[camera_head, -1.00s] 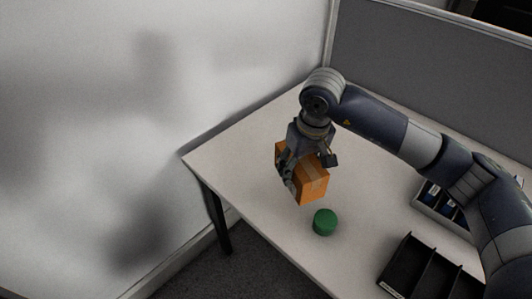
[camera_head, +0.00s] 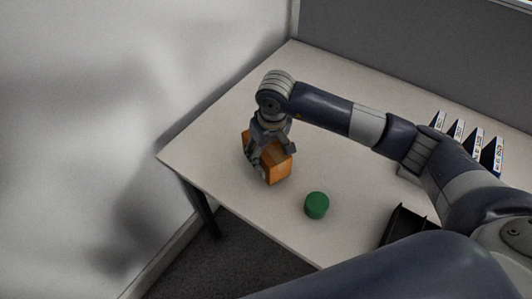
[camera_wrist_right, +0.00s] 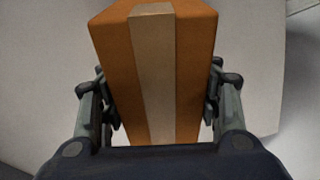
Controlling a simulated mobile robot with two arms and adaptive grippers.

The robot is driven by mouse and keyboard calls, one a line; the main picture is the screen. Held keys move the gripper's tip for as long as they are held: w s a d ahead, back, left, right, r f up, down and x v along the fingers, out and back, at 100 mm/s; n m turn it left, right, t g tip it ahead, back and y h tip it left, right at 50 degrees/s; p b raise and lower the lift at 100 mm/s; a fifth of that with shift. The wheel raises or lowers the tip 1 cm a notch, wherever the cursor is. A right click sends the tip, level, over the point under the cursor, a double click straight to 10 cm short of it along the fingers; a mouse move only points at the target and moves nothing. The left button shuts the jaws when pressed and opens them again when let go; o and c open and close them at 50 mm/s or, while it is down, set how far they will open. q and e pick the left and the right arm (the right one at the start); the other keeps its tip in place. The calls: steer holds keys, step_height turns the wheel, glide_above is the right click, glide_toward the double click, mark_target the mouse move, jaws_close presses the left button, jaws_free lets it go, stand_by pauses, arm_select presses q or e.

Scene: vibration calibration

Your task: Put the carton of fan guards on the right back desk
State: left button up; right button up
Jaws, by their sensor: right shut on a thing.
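The carton (camera_head: 279,168) is an orange-brown box with a lighter tape strip. My right gripper (camera_head: 266,158) is shut on it from above, over the left part of the desk (camera_head: 225,135). In the right wrist view the carton (camera_wrist_right: 190,60) sits between both fingers (camera_wrist_right: 158,105), which press on its two sides. I cannot tell whether the carton's underside touches the desk top. My left gripper is not in view.
A green round object (camera_head: 317,205) stands on the desk right of the carton. A black divided tray (camera_head: 405,222) and a row of labelled upright items (camera_head: 476,148) are farther right. A grey partition (camera_head: 400,55) closes the back. The desk's left end is clear.

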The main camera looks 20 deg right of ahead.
steer(key=shift+f, duration=0.9)
steer(key=o, duration=1.3)
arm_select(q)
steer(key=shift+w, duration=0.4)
arm_select(e)
steer(key=shift+r, duration=0.25)
arm_select(q)
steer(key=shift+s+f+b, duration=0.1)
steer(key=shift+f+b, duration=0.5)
steer(key=shift+b, duration=0.1)
arm_select(e)
steer(key=r, duration=0.4)
steer(key=s+r, duration=0.1)
steer(key=r, duration=0.6)
steer(key=shift+s+d+r, duration=0.25)
steer(key=shift+s+r, duration=0.1)
